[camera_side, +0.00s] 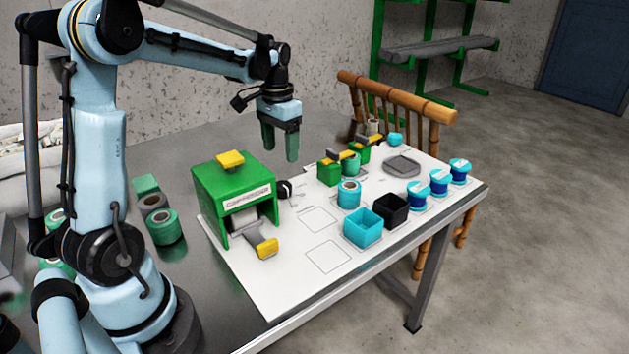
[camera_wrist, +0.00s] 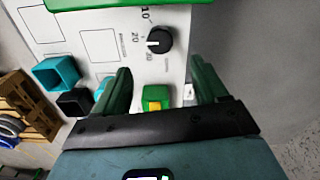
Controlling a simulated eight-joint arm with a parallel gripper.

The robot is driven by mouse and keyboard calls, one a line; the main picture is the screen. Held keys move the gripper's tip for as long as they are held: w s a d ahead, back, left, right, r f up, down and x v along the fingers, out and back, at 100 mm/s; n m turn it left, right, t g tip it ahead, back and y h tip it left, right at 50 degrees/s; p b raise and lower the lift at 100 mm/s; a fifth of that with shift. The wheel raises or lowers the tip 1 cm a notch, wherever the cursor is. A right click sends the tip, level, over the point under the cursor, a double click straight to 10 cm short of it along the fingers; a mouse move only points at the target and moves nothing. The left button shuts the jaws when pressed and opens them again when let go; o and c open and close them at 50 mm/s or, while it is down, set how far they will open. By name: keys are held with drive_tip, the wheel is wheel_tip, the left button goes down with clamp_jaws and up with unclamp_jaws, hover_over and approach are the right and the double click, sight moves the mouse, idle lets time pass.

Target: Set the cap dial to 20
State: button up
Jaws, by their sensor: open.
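The cap dial (camera_wrist: 159,40) is a round black knob with a white pointer mark, on the white sheet in the wrist view. Its pointer faces left, toward printed numbers; I cannot read its exact setting. The numbers 10 and 20 show beside it. In the side view the dial (camera_side: 284,189) is small and dark, just right of the green press (camera_side: 235,190). My gripper (camera_side: 280,150) is open and empty, pointing down above and behind the dial. In the wrist view its two green fingers (camera_wrist: 161,80) are spread apart, with the dial beyond their tips, untouched.
The yellow-topped green press stands close beside the dial. Small green-and-yellow devices (camera_side: 330,172), a teal spool (camera_side: 349,193), a cyan bin (camera_side: 363,229), a black bin (camera_side: 391,211) and blue spools (camera_side: 439,182) stand to the right. Bare sheet with printed outlines (camera_side: 328,256) lies in front.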

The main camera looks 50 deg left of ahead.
drive_tip(key=shift+r, duration=1.2)
drive_tip(key=s+d+m+t, duration=0.1)
drive_tip(key=s+d+t, duration=0.2)
drive_tip(key=d, duration=0.6)
drive_tip(key=s+d+t, duration=0.4)
drive_tip(key=s+d, duration=0.1)
drive_tip(key=d, duration=0.5)
drive_tip(key=shift+s+f+m, duration=0.25)
drive_tip(key=shift+s+m, duration=0.1)
drive_tip(key=shift+m, duration=0.05)
